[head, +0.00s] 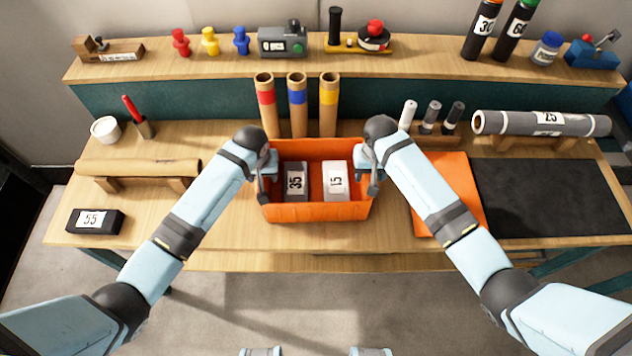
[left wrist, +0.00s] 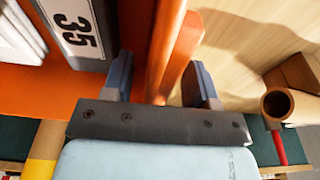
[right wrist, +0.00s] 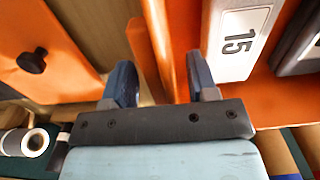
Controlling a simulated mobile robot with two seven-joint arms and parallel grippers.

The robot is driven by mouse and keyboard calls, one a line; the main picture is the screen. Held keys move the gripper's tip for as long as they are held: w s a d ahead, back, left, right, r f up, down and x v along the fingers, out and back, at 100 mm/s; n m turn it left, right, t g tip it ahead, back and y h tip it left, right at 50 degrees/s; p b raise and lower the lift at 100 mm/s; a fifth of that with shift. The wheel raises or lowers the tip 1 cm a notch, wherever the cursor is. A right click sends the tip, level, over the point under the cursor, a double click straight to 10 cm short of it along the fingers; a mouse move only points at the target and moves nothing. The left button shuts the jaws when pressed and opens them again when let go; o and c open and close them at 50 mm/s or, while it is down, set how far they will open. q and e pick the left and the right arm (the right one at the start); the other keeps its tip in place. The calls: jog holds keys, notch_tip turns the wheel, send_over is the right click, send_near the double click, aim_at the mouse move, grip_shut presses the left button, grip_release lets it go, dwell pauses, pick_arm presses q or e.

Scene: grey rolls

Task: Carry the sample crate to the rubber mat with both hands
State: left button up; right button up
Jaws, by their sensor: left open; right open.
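The orange sample crate (head: 318,212) stands on the bench in the middle of the head view. It holds a dark block marked 35 (head: 296,181) and a white block marked 15 (head: 336,180). My left gripper (head: 264,188) is open at the crate's left wall, with that wall (left wrist: 170,45) between its fingers in the left wrist view. My right gripper (head: 373,186) is open at the right wall, with that wall (right wrist: 160,35) between its fingers in the right wrist view. The dark rubber mat (head: 550,197) lies flat at the right, bare.
An orange sheet (head: 455,180) lies between crate and mat, partly behind my right arm. Three cardboard tubes (head: 297,105) stand behind the crate. A grey roll (head: 540,123) lies on a stand behind the mat. A black box marked 55 (head: 95,221) sits at the left.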

pick_arm(q)
jog(key=shift+c, duration=0.4)
pick_arm(e)
jog(key=shift+c, duration=0.4)
pick_arm(q)
grip_shut()
pick_arm(e)
grip_shut()
pick_arm(q)
jog(key=shift+r, duration=0.15)
pick_arm(e)
jog(key=shift+r, duration=0.15)
